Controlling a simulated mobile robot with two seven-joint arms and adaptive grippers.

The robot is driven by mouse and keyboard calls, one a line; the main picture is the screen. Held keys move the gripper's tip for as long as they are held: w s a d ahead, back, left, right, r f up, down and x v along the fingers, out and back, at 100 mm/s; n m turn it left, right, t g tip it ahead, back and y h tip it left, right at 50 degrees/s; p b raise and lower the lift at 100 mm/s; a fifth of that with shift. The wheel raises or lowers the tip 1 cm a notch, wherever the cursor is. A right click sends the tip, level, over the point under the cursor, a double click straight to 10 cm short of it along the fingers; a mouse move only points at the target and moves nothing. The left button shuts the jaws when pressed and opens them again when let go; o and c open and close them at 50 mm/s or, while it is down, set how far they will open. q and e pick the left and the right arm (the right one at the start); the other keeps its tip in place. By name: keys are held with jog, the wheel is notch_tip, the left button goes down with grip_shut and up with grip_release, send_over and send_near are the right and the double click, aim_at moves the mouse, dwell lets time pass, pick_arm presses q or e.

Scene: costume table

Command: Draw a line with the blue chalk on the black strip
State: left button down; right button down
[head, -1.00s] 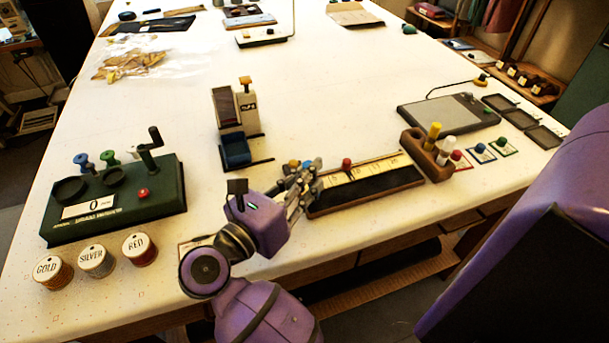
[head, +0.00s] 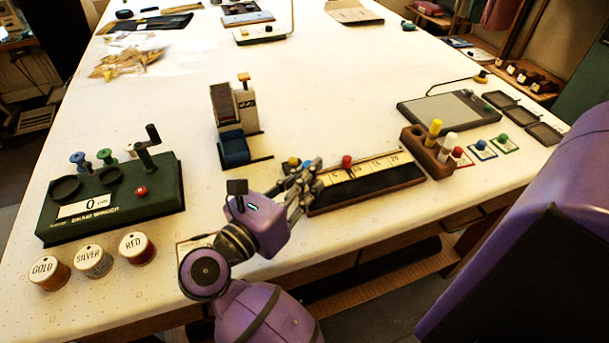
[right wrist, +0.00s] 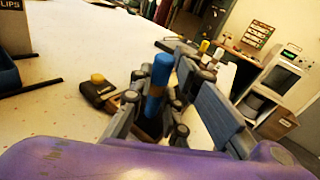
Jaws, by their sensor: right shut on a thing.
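The blue chalk (right wrist: 158,82) stands roughly upright between the fingers of my right gripper (right wrist: 158,115) in the right wrist view. In the head view my right gripper (head: 303,185) is at the left end of the black strip (head: 375,188), with the fingers covering that end. The strip lies along the front of a long tray with a pale numbered scale (head: 375,167) behind it. The chalk's lower end is hidden, so I cannot tell whether it touches the strip. I see no line on the visible strip. My left gripper is not in view.
A red knob (head: 347,161) stands on the scale. A dark block with a yellow knob (right wrist: 98,79) is beside the gripper. A wooden holder (head: 426,154) with yellow and white chalks stands at the strip's right end.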

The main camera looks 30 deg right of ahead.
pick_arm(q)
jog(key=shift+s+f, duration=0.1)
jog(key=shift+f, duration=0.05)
pick_arm(e)
jog(key=shift+f, duration=0.1)
jog(key=shift+d, duration=0.15)
jog(key=shift+s+d, duration=0.25)
jog(key=shift+d, duration=0.4)
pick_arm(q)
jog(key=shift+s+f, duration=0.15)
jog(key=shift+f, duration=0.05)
pick_arm(e)
jog(key=shift+d, duration=0.15)
jog(key=shift+d, duration=0.2)
pick_arm(q)
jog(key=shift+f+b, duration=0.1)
jog(key=shift+b, duration=0.2)
pick_arm(e)
jog(key=shift+s+d, duration=0.25)
jog(key=shift+d, duration=0.6)
jog(key=shift+d, duration=0.1)
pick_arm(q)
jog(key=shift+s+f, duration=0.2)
pick_arm(e)
jog(key=shift+s+d, duration=0.2)
jog(key=shift+d, duration=0.6)
